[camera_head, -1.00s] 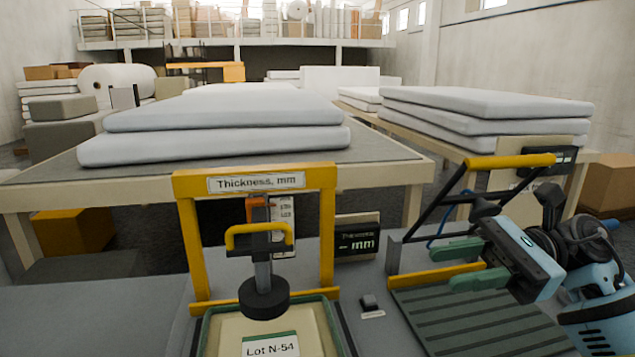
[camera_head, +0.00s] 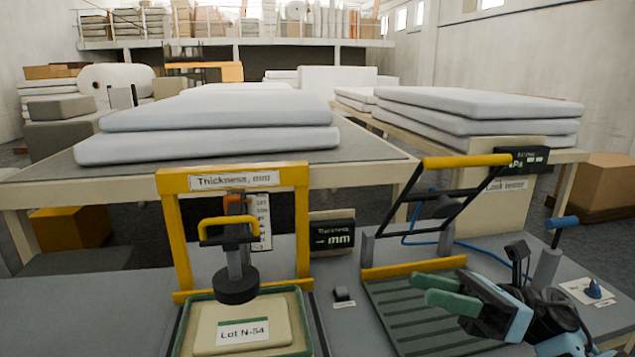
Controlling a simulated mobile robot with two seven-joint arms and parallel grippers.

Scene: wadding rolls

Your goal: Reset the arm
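My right gripper (camera_head: 432,289) is at the lower right, above the grooved green plate of the leak tester. Its two green fingers point left, look a little apart and hold nothing. My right arm comes in from the bottom right corner. My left gripper is not in view.
A yellow thickness gauge (camera_head: 233,180) with a round black foot (camera_head: 236,287) stands over a tray with a pad labelled Lot N-54 (camera_head: 243,333). The tester's yellow-handled frame (camera_head: 468,160) is raised behind my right gripper. Bench space at left is clear.

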